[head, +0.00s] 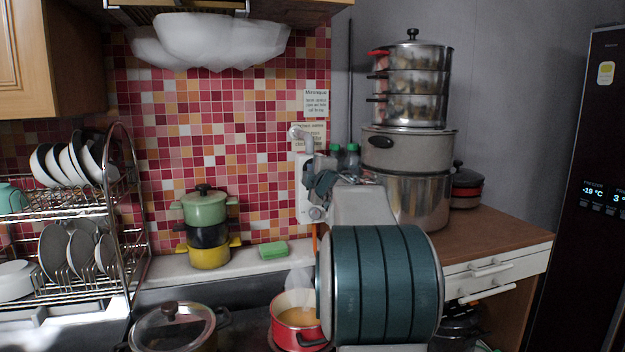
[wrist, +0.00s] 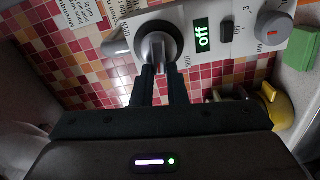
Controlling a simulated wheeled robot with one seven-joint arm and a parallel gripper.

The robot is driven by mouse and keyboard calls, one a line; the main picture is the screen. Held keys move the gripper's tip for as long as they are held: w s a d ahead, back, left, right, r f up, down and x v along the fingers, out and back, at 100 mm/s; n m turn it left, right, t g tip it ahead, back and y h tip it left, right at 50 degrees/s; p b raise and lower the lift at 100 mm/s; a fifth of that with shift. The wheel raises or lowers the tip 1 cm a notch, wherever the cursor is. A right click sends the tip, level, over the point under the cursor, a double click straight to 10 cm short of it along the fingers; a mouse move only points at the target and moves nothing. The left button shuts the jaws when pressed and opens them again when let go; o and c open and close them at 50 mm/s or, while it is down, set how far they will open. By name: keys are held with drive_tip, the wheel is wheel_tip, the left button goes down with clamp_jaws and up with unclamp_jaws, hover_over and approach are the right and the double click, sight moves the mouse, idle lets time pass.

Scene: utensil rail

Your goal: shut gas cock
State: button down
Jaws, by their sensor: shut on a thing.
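The gas cock is a round grey knob (wrist: 160,42) with a raised grip bar, on a white wall panel (wrist: 212,22) in the wrist view. A display (wrist: 201,36) on the panel reads "off". My gripper (wrist: 158,72) is shut on the knob's grip bar, with a dark finger on each side of it. In the head view the white panel (head: 303,190) is on the tiled wall, partly hidden by my gripper (head: 320,186) and arm; the knob's setting cannot be told there.
A steaming red pot (head: 298,318) and a lidded pan (head: 172,328) stand below. Stacked pots (head: 407,200) and green-capped bottles (head: 351,158) are close to the arm on the right. A green sponge (head: 273,250) lies on the ledge. A dish rack (head: 125,220) stands at left.

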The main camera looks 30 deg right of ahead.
drive_tip(key=shift+f+n+b, duration=0.25)
drive_tip(key=shift+n+b, duration=0.15)
drive_tip(key=shift+n, duration=0.4)
drive_tip(key=c, duration=1.4)
unclamp_jaws()
drive_tip(key=shift+c, duration=0.2)
drive_tip(key=b+v, duration=0.1)
drive_tip(key=v, duration=1.2)
drive_tip(key=shift+s, duration=0.4)
drive_tip(key=shift+a, duration=0.2)
